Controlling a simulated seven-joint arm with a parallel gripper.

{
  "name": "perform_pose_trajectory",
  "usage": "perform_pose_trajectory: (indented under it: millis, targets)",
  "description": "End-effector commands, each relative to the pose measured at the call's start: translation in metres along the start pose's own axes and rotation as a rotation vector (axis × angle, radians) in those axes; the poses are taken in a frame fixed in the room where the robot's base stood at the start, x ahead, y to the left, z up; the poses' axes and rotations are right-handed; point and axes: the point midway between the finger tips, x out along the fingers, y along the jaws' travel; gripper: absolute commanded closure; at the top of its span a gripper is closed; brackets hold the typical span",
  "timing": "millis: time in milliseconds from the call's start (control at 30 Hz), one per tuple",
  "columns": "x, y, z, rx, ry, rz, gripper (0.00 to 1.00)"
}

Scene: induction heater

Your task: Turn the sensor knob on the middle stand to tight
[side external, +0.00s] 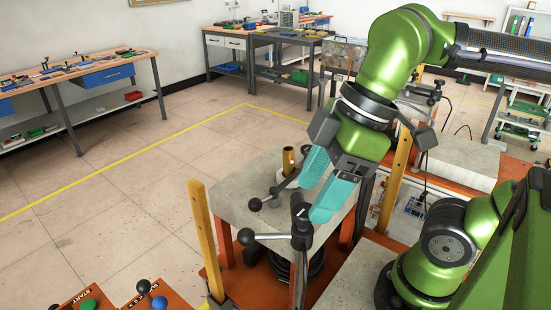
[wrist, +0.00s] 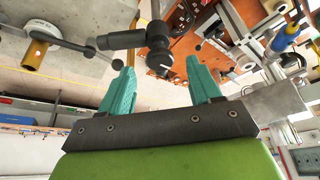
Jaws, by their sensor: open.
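A stand with a black clamp head (side external: 301,216) stands at the front edge of the grey table. A lever with a black ball knob (side external: 246,236) reaches left from it. My gripper (side external: 312,203) has teal fingers, spread apart close to the clamp head. In the wrist view the clamp head (wrist: 157,50) shows between and beyond the fingertips of my gripper (wrist: 161,63), and its arm points left. I cannot tell whether a finger touches it. Which part is the sensor knob, and how tight it is, cannot be told.
A brass cylinder (side external: 289,160) in a pale ring stands on the grey table (side external: 240,183), near another black ball lever (side external: 256,204). Yellow posts (side external: 205,235) flank the table. A green button (side external: 88,304) and a blue button (side external: 159,302) sit on orange panels at the front.

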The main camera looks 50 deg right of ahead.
Motion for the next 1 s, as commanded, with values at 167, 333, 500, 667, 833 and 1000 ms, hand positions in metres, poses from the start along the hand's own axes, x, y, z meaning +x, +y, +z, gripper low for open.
perform_pose_trajectory:
  millis: [167, 333, 500, 667, 833, 1000]
  targets:
    - [0.019, 0.000, 0.000, 0.001, -0.002, -0.001, 0.37]
    - [0.024, 0.000, 0.000, 0.001, 0.000, -0.001, 0.37]
    - [0.024, 0.000, 0.000, 0.000, 0.000, -0.001, 0.37]
    - [0.024, 0.000, 0.000, 0.000, 0.000, -0.001, 0.57]
    - [0.024, 0.000, 0.000, 0.000, 0.000, -0.001, 0.83]
    - [0.024, 0.000, 0.000, 0.002, 0.000, 0.000, 0.93]
